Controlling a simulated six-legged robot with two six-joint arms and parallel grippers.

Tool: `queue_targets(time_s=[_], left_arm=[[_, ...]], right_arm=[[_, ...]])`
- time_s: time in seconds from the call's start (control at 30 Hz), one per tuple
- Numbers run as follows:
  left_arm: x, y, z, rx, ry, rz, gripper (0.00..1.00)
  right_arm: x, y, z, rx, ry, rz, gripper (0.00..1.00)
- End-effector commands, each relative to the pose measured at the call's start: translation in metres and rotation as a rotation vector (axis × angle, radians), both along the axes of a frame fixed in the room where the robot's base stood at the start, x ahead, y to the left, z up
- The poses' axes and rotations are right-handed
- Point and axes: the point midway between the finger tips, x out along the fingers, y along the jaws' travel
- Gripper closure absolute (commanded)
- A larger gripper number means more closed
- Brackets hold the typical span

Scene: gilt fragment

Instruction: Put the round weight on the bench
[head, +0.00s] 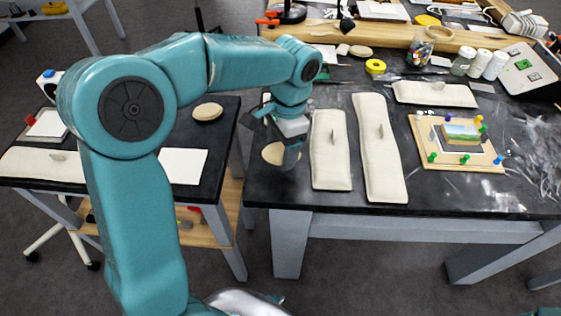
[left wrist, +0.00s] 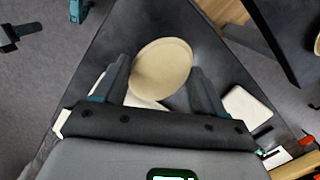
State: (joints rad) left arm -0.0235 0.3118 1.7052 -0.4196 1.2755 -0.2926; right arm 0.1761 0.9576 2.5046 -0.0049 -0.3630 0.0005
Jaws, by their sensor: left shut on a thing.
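The round weight is a flat beige disc (head: 272,154), seen in the head view at the near left corner of the dark bench (head: 262,190). My left gripper (head: 284,160) points down at it and is shut on it, covering its right part. In the left wrist view the disc (left wrist: 162,66) sits between the two fingers (left wrist: 160,85), over the dark bench top near its corner. I cannot tell whether it touches the bench top or is slightly above it. My right gripper is not in view.
Long beige cushions (head: 330,150) lie close right of my left gripper. A wooden board with colored pins (head: 455,143) is farther right. A lower dark table (head: 222,140) at left, across a gap, holds another beige disc (head: 208,111) and a white sheet (head: 183,166).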

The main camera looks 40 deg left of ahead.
Motion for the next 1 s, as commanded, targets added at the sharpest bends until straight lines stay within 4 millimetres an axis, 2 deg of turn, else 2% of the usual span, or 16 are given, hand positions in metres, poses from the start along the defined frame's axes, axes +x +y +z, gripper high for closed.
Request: queue_targets(time_s=[0.13, 0.33, 0.77, 0.8, 0.87, 1.0], left_arm=[[-0.001, 0.001, -0.014, 0.001, 0.002, 0.0, 0.73], [-0.002, 0.002, -0.045, 0.001, 0.002, 0.001, 0.73], [-0.001, 0.001, -0.053, 0.001, -0.001, 0.001, 0.73], [-0.001, 0.001, -0.052, 0.0, -0.001, 0.0, 0.2], [-0.001, 0.001, -0.052, 0.0, -0.001, 0.0, 0.04], [-0.001, 0.001, -0.052, 0.0, -0.001, 0.0, 0.04]], right_arm=[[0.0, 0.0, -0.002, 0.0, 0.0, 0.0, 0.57], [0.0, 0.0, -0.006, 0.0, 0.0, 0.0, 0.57], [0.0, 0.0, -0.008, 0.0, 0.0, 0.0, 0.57], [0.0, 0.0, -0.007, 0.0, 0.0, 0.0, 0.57], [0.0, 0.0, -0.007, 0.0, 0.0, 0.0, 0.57], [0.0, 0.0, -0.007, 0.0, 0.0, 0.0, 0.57]])
